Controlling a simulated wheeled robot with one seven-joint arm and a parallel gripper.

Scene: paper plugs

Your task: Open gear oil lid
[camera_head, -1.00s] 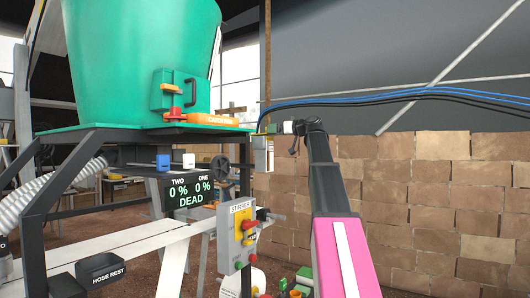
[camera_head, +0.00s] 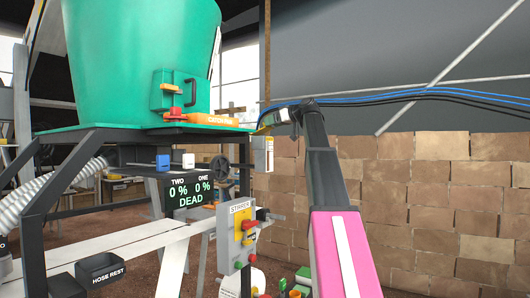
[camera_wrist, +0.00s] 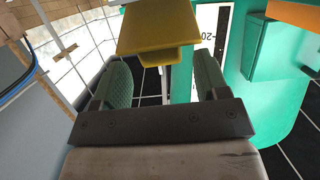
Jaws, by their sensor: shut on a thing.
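A yellow flap-like piece (camera_wrist: 150,32), which looks like the lid, is at the top of the wrist view, with a smaller yellow part under it. No gear oil label is readable.
The green tank (camera_head: 140,55) stands at left, with an orange pan (camera_head: 212,120) on its platform. Blue and black cables (camera_head: 420,92) run behind my arm. A stirrer panel (camera_head: 240,235) stands below. A brick wall (camera_head: 430,200) fills the right.

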